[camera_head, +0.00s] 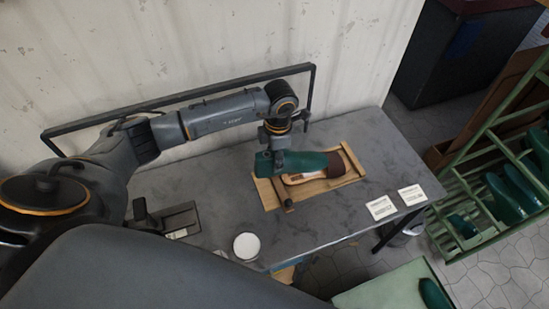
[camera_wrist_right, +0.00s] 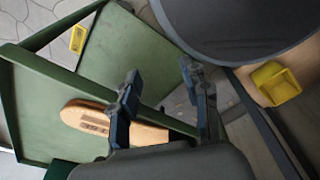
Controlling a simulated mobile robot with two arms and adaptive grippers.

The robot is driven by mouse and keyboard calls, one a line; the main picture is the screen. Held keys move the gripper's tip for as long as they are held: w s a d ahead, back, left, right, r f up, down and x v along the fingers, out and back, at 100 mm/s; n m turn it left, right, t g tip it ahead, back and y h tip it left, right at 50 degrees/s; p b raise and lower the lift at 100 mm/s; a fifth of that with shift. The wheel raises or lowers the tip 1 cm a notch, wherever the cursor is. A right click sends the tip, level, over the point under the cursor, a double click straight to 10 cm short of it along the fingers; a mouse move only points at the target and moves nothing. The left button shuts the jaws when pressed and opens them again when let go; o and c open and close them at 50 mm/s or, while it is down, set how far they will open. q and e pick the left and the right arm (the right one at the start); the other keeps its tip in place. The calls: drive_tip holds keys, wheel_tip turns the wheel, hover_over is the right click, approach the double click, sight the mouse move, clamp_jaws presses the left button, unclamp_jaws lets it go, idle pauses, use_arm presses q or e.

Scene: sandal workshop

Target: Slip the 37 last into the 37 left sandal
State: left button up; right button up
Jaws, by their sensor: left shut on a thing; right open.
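My left gripper (camera_head: 277,148) is shut on a dark green last (camera_head: 308,160) and holds it roughly level over the workbench. The last lies above a sandal with a tan sole (camera_head: 296,180) and a dark brown strap (camera_head: 346,160). The last's right end is at the strap. I cannot tell whether it is under the strap or touching the sole. The sandal lies in a wooden fixture (camera_head: 268,193). No size mark on the last or sandal is readable. My right gripper (camera_wrist_right: 163,72) is open and empty in the right wrist view.
Two white cards (camera_head: 380,207) lie right of the fixture, and a white round object (camera_head: 246,246) at the front edge. A green rack (camera_head: 480,238) with several green lasts stands at the right. The right wrist view shows a tan sole (camera_wrist_right: 90,119) near a green panel (camera_wrist_right: 130,50).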

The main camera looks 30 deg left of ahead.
use_arm(q)
drive_tip(key=shift+a+f, duration=0.1)
drive_tip(key=shift+f, duration=0.15)
drive_tip(key=shift+c, duration=0.4)
drive_tip(key=shift+s+f+n, duration=0.1)
drive_tip(key=shift+f+n, duration=0.05)
drive_tip(key=shift+n, duration=0.15)
drive_tip(key=shift+f+b, duration=0.4)
drive_tip(key=shift+f, duration=0.05)
clamp_jaws()
drive_tip(key=shift+s+a+f+b, duration=0.1)
drive_tip(key=shift+f+b, duration=0.3)
drive_tip(key=shift+f, duration=0.3)
drive_tip(key=shift+f+b, duration=0.4)
drive_tip(key=shift+f, duration=0.3)
use_arm(e)
drive_tip(key=shift+s+d+f, duration=0.1)
drive_tip(key=shift+s+f, duration=0.35)
drive_tip(key=shift+f, duration=0.2)
drive_tip(key=shift+s+d+f, duration=0.1)
drive_tip(key=shift+s+f, duration=0.3)
drive_tip(key=shift+f, duration=0.2)
